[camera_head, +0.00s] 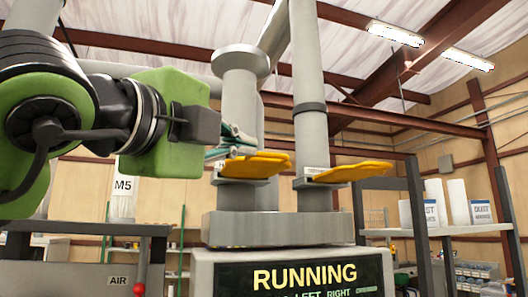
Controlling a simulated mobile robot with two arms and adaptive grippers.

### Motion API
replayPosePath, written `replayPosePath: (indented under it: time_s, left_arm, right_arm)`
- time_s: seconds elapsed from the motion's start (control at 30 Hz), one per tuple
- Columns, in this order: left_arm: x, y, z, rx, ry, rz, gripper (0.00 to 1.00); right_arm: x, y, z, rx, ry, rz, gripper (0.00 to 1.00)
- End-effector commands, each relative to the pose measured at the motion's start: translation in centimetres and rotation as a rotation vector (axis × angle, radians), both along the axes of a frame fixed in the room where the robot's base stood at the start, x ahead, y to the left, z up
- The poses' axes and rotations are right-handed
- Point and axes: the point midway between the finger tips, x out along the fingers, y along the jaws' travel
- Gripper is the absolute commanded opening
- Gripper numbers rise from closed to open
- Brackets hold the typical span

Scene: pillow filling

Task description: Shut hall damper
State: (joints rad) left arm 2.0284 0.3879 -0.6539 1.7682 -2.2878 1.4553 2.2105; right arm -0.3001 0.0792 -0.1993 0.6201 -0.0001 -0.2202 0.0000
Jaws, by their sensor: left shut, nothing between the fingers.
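Two yellow damper plates stick out toward the right from slots low on two upright grey ducts. The left damper plate (258,166) is at the shorter, capped duct, and the right damper plate (352,172) is at the taller duct. Small labels by the slots are too small to read, so I cannot tell which is the hall damper. My left gripper (238,145) comes in from the left, shut and empty. Its fingertips appear at the upper left edge of the left plate; I cannot tell if they touch it. My right gripper is not in view.
Below the ducts is a grey housing (280,229) with a dark screen (305,278) reading RUNNING. A shelf with white dust containers (481,211) stands at right. At left are a bench with an AIR label (117,280) and a red knob (139,289).

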Motion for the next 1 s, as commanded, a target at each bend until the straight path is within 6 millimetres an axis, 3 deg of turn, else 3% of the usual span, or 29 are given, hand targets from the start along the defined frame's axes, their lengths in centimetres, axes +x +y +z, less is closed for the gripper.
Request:
replayPosePath:
  time_s: [0.43,0.53,0.73,1.0]
  left_arm:
    - [7.9,-4.2,1.8,0.005,0.004,-0.005,0.0]
    - [9.4,-3.9,2.1,0.003,0.003,-0.002,0.0]
    - [11.2,-3.3,2.2,0.003,0.003,-0.004,0.0]
    - [11.8,-3.2,2.0,0.004,0.0,-0.007,0.0]
  right_arm:
    - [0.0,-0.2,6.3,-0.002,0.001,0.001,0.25]
    - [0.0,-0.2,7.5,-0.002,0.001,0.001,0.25]
    - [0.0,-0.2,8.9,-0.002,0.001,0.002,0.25]
    - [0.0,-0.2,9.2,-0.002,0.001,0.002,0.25]
